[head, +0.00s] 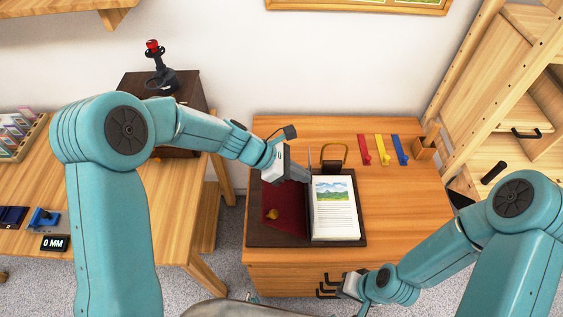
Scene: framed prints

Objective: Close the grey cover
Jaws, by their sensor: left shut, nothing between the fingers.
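A thick stack of white pages (335,222) with a landscape picture on top lies on a dark base on the wooden cabinet. To its left is a dark red panel (287,220), which looks like the inside of the opened cover; a small yellow piece shows on it. No broad grey outer face is visible. My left gripper (305,175) is shut and empty, at the upper part of the book near the line between panel and pages; I cannot tell if it touches. My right gripper (348,287) is low, in front of the cabinet, its fingers unclear.
Red, yellow and blue strips (381,149) lie at the back right of the cabinet top (405,205), beside a small wooden holder (425,149). A brown object with a yellow loop (333,153) stands behind the pages.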

